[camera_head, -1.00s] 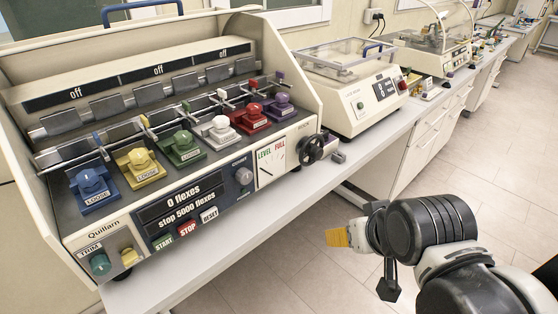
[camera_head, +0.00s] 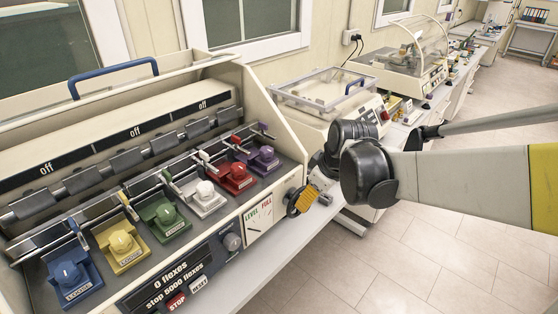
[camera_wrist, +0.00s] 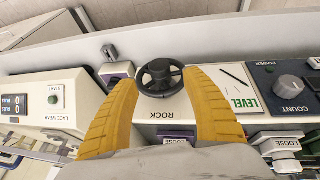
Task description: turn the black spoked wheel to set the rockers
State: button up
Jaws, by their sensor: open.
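The black spoked wheel (camera_wrist: 160,77) is on the machine's front face, above the word ROCK in the wrist view. In the head view the wheel (camera_head: 291,207) is partly hidden behind a finger. My gripper (camera_wrist: 160,80) is open, with a yellow ribbed finger on each side of the wheel; I cannot tell whether they touch it. In the head view my gripper (camera_head: 307,197) is at the right end of the panel. The LEVEL/FULL gauge (camera_head: 259,218) with a dark needle is beside the wheel. A row of grey plates (camera_head: 127,159), possibly the rockers, runs across the machine.
Several coloured clamps, including a red one (camera_head: 232,179), line the machine's deck. The COUNT knob (camera_wrist: 290,88) is near the gauge. A lace wear machine (camera_head: 330,97) stands beyond on the bench. Open floor (camera_head: 430,240) lies at the right.

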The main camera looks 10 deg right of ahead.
jog(key=b+x, duration=0.2)
jog(key=x, duration=0.5)
jog(key=shift+w+f, duration=0.1)
jog(key=shift+w, duration=0.05)
jog(key=c, duration=1.2)
